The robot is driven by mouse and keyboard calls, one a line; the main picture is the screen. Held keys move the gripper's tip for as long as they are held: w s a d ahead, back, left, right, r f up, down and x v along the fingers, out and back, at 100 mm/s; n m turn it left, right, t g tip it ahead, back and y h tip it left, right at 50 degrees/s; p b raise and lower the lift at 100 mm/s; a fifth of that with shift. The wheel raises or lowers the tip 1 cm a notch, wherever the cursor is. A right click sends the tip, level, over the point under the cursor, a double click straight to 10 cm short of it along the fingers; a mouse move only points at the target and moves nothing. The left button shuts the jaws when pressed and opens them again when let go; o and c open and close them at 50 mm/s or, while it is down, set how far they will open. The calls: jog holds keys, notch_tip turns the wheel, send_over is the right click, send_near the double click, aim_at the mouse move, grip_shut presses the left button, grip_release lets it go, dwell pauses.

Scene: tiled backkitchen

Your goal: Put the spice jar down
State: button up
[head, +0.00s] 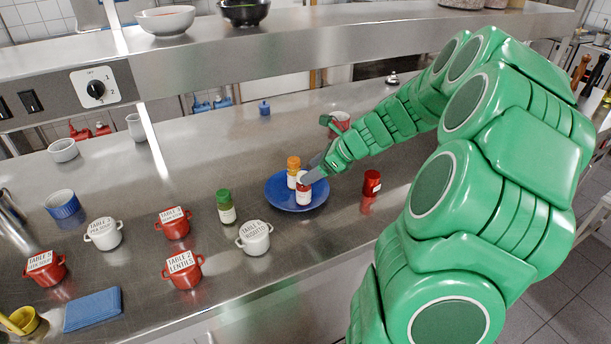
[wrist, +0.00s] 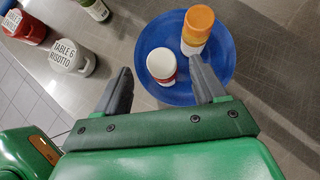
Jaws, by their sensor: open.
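A spice jar with red and white parts (head: 304,194) stands upright on the blue plate (head: 318,197). In the wrist view, this jar (wrist: 161,66) shows a white round top and lies between the finger ends. My gripper (wrist: 160,72) is open, with a finger on either side of the jar and a visible gap to each. An orange-topped jar (head: 293,172) stands on the same plate, close beside; in the wrist view (wrist: 197,28) it is just beyond the right finger. In the head view my gripper (head: 316,172) partly hides the plate's right side.
A green-lidded jar (head: 226,207) stands left of the plate and a red jar (head: 372,183) right of it. A labelled white pot (head: 254,238) is near the front edge, with red pots (head: 184,270) further left.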

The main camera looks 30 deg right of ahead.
jog(key=v, duration=0.8)
jog(key=s+a+r+n+g+h, duration=0.1)
jog(key=s+a+n+g, duration=0.2)
jog(key=s+a+n, duration=0.55)
jog(key=s+a+n+g, duration=0.25)
jog(key=a+n, duration=0.25)
jog(key=a, duration=0.6)
jog(key=s+a+n+g+h, duration=0.2)
jog(key=s+n+h, duration=0.3)
jog(key=s+n, duration=0.8)
jog(key=s+a, duration=0.1)
jog(key=s, duration=0.7)
jog(key=shift+s+a+f+g, duration=0.15)
jog(key=shift+s+f+g, duration=0.1)
jog(key=shift+f+g, duration=0.15)
jog(key=shift+n, duration=0.25)
